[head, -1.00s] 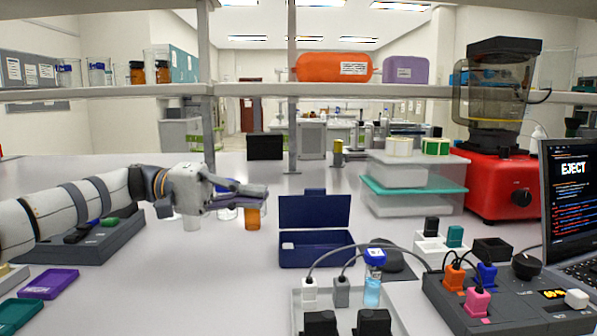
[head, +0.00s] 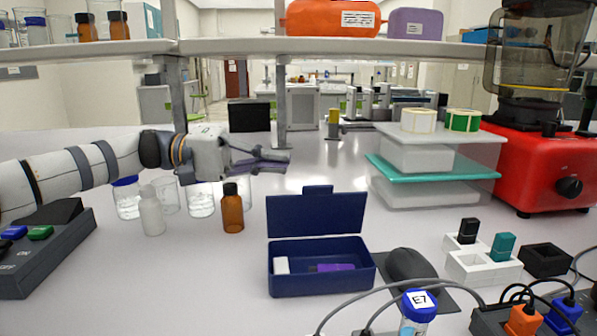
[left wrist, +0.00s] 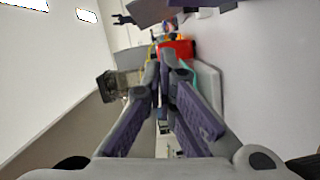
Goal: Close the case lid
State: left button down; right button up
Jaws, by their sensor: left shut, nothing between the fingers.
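The dark blue case (head: 322,284) stands open on the bench in the head view. Its lid (head: 316,214) is raised nearly upright at the back, with a small tab on top. A white block (head: 281,265) and a purple item (head: 335,267) lie inside. My left gripper (head: 284,161) is up and to the left behind the lid, apart from it, pointing right. Its fingers are shut and empty; they also show in the left wrist view (left wrist: 165,62). The case cannot be made out clearly in the left wrist view. My right gripper is not in view.
A brown bottle (head: 232,208), a white bottle (head: 152,212) and glass beakers (head: 200,199) stand below my left arm. A black mouse (head: 411,265) sits close right of the case. Stacked boxes (head: 430,175) stand behind right.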

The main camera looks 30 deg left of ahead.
aim_at(316, 212)
pick_arm(q)
jog(key=s+d+p, duration=0.1)
jog(key=d, duration=0.5)
jog(key=shift+s+f, duration=0.3)
jog(key=shift+f, duration=0.15)
